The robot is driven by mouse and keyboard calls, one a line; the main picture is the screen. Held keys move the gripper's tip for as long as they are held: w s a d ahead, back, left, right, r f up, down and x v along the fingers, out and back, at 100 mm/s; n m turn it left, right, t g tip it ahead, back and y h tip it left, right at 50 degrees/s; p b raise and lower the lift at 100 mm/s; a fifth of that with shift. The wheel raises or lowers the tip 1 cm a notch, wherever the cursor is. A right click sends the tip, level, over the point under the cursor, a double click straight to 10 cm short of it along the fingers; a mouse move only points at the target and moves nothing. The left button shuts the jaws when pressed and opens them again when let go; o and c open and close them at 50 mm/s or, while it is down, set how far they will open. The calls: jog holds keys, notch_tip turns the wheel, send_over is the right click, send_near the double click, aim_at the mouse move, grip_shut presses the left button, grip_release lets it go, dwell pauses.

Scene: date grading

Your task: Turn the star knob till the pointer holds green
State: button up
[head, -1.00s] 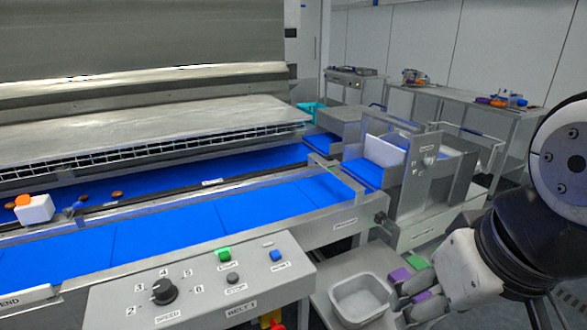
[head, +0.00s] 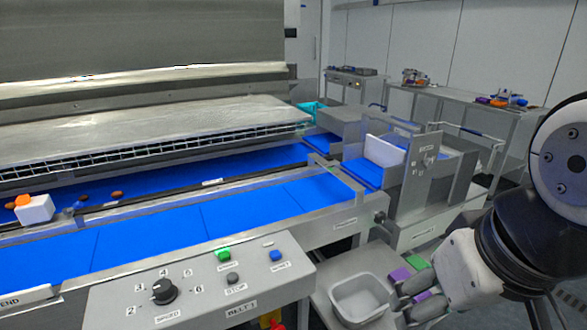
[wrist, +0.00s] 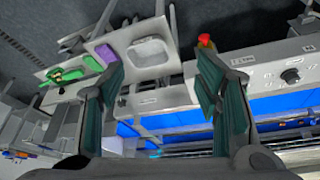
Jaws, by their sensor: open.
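No star-shaped knob and no green-marked dial can be made out for certain. A plate on the steel unit at the right carries a small fitting (head: 428,160), too small to read. The black SPEED knob (head: 163,291) sits on the belt control panel (head: 215,275), with numbers around it; it also shows at the right of the wrist view (wrist: 290,75). My gripper (head: 405,292) is at the lower right in the head view, beside the grey bin. In the wrist view its fingers (wrist: 163,85) are spread apart with nothing held between them.
A grey bin (head: 361,297) stands on a low shelf with purple and green items. A blue belt (head: 150,235) runs behind the panel, which has green, grey and blue buttons. A red part (wrist: 206,40) shows by the panel edge. Benches (head: 460,103) stand at the back right.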

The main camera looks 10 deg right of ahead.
dwell(0.3)
jog(key=w+a+f+m+g+y+b, duration=0.2)
jog(key=w+a+f+m+y+b, duration=0.25)
jog(key=w+f+b, duration=0.45)
jog(key=w+d+f+m+t+y+b, duration=0.1)
jog(key=w+f+m+y+b, duration=0.25)
jog(key=w, duration=0.45)
jog(key=w+d+f+m+t+y+b, duration=0.1)
jog(key=w+f+m+t+y+b, duration=0.2)
jog(key=w, duration=0.4)
jog(key=m+t+h+b, duration=0.5)
jog(key=m+t+b, duration=0.6)
jog(key=m+b, duration=0.1)
send_near(382, 219)
jog(key=x, duration=1)
jog(key=shift+w+f, duration=0.15)
jog(key=shift+w, duration=0.1)
jog(key=c, duration=1.2)
